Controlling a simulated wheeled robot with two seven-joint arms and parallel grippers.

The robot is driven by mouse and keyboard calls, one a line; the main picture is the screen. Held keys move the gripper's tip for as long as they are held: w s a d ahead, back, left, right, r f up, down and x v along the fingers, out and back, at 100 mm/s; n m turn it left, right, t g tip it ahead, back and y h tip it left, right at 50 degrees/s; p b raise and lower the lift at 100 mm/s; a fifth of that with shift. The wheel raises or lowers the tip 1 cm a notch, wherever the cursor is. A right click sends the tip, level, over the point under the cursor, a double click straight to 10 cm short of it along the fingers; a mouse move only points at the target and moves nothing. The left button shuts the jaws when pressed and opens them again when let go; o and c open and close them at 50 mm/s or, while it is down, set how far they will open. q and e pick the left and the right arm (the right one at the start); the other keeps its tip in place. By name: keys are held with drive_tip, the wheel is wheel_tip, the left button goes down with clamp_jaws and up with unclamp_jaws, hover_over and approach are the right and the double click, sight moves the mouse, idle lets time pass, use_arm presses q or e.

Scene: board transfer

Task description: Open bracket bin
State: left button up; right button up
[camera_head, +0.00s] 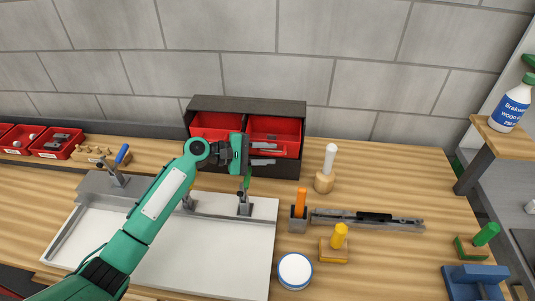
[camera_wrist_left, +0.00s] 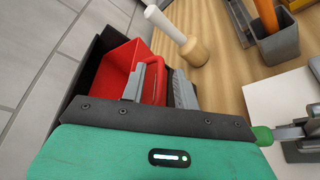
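A black cabinet (camera_head: 240,103) against the wall holds two red bins side by side, the left bin (camera_head: 213,121) and the right bin (camera_head: 278,127). I cannot read which is the bracket bin. My left gripper (camera_head: 263,155) is at the front of the right bin, its two grey fingers apart, one above the other. In the left wrist view the fingers (camera_wrist_left: 160,90) stand on either side of a red part of the bin (camera_wrist_left: 122,62); contact is unclear. The gripper body hides part of the bin front. My right gripper is not in view.
A white-handled tool (camera_head: 325,179) stands right of the cabinet, with an orange-handled tool in a grey holder (camera_head: 298,222) nearer. A white board (camera_head: 215,255) lies under my left arm. Small red trays (camera_head: 56,148) are at far left. Bench in front of the right bin is partly clear.

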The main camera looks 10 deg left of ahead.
use_arm(q)
drive_tip(key=b+v, duration=0.3)
drive_tip(key=v, duration=1)
drive_tip(key=shift+a+b, duration=0.15)
drive_tip(key=shift+b, duration=0.25)
